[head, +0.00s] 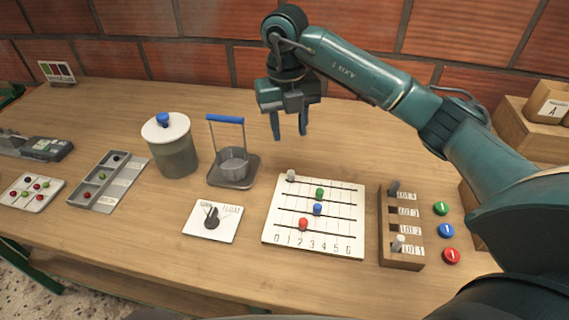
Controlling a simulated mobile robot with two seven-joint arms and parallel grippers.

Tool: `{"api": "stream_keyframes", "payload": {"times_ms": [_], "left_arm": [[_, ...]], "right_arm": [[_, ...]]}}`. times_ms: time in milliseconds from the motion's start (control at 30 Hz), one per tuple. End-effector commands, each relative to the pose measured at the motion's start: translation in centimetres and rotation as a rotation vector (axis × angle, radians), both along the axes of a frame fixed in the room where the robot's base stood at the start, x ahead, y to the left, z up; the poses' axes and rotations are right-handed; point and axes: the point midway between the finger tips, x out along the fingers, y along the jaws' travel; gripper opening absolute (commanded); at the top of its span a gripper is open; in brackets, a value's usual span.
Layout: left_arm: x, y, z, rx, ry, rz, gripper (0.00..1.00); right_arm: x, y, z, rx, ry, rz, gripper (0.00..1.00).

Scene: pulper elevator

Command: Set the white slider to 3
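The slider board (272,222) is a white panel with several horizontal slots and column numbers 0 to 6 along its front edge. The white slider (290,175) is at the left end of the back slot, around column 0. The green slider (319,193) and blue slider (317,209) are near column 3, and the red slider (303,223) is near column 2. My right gripper (289,132) points down with fingers apart and empty, above and behind the white slider, touching nothing. My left gripper is not in view.
A wooden switch block (402,261) and several coloured buttons (446,230) are to the right. A brick wall (150,17) stands behind the table.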

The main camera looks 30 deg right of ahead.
Motion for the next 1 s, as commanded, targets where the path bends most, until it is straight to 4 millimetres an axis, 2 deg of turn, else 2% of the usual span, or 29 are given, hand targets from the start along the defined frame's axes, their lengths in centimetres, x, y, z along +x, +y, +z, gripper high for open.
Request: {"api": "stream_keyframes", "payload": {"times_ms": [300, 500, 700, 1000], "left_arm": [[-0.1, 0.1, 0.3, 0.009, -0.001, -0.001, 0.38], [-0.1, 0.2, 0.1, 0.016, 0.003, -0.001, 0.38], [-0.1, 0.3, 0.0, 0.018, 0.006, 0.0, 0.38], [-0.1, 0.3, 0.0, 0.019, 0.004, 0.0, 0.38]], "right_arm": [[-0.2, -0.2, -6.6, 0.003, 0.006, 0.003, 0.39], [-0.2, -0.3, -10.1, 0.005, 0.004, 0.004, 0.39], [-0.2, -0.4, -11.7, 0.005, 0.002, 0.004, 0.39], [-0.2, -0.4, -12.0, 0.005, 0.001, 0.005, 0.39]]}}
